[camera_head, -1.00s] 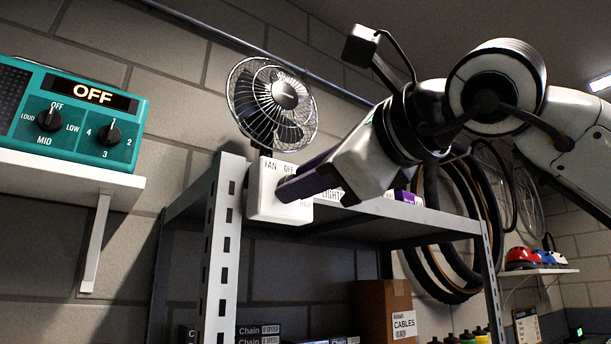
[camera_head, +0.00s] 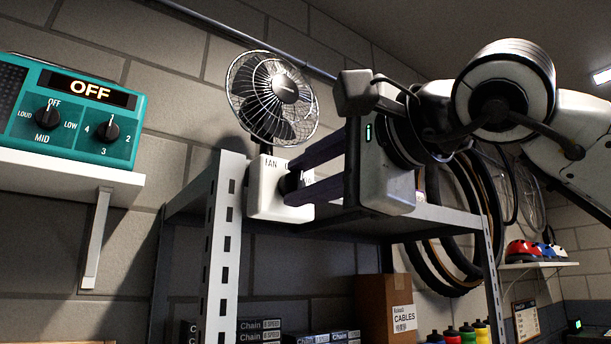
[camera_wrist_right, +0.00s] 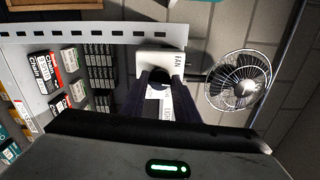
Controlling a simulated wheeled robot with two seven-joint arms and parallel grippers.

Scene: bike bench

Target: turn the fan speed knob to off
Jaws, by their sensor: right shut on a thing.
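The fan (camera_head: 271,97) stands on a white control box (camera_head: 265,190) at the top corner of the shelf rack. The box carries the word FAN, and its other markings are mostly hidden. A dark speed knob (camera_head: 290,183) sticks out of the box's face. My right gripper (camera_head: 298,181) reaches in from the right and is shut on the knob, one finger above the other. In the right wrist view the fingers (camera_wrist_right: 158,78) meet the white box (camera_wrist_right: 160,63), and the fan (camera_wrist_right: 238,82) is to the right. The knob's pointer is hidden. My left gripper is out of view.
A teal radio (camera_head: 72,112) reading OFF sits on a white wall shelf (camera_head: 60,172) at left. The grey metal rack (camera_head: 222,250) holds chain boxes and a cardboard box (camera_head: 384,305) below. Tyres (camera_head: 440,235) hang behind my arm.

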